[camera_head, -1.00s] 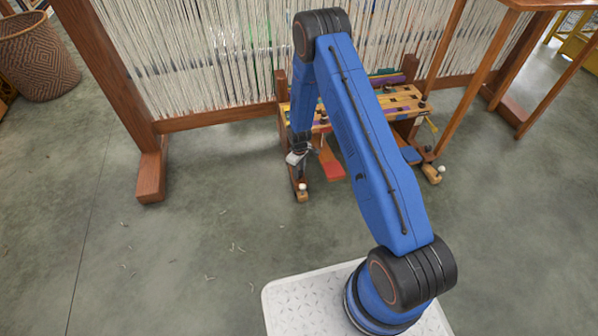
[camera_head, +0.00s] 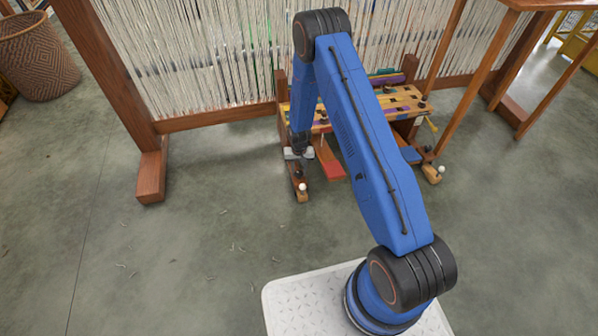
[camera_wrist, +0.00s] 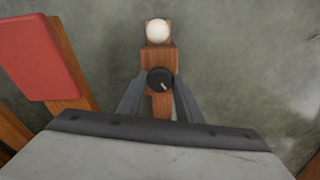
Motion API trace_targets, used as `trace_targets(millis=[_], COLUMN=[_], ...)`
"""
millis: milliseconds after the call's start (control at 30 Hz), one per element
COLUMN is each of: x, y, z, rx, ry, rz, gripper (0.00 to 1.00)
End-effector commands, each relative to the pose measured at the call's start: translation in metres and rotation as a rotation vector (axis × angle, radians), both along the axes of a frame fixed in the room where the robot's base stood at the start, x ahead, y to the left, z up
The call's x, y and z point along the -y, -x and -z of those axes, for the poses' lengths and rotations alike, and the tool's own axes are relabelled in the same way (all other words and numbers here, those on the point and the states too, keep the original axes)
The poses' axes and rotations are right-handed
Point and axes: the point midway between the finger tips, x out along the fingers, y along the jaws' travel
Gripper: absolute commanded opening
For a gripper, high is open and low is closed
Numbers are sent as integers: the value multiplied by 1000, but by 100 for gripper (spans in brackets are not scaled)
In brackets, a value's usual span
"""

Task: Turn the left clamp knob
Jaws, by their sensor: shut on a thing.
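The left clamp knob (camera_wrist: 160,80) is a round black knob with a pale pointer mark, seen in the wrist view. It sits on a narrow wooden foot bar (camera_wrist: 158,58) that ends in a white ball (camera_wrist: 158,31). My gripper (camera_wrist: 160,92) is shut on the knob, one grey finger on each side of it. The pointer mark slants toward the lower right.
A red pedal (camera_wrist: 38,55) on a wooden bar lies left of the fingers. The wooden bench (camera_head: 400,100) with coloured pieces stands before a loom with pale threads (camera_head: 200,60). A woven basket (camera_head: 38,58) stands far left. The grey floor in front is open.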

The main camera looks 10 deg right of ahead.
Motion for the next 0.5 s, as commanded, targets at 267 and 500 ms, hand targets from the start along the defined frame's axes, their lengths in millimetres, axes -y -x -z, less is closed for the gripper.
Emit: trace_targets(millis=[267,500], x=[0,0], y=[0,0], z=[0,0], rx=[0,0], ry=[0,0], rz=[255,437], gripper=[10,10])
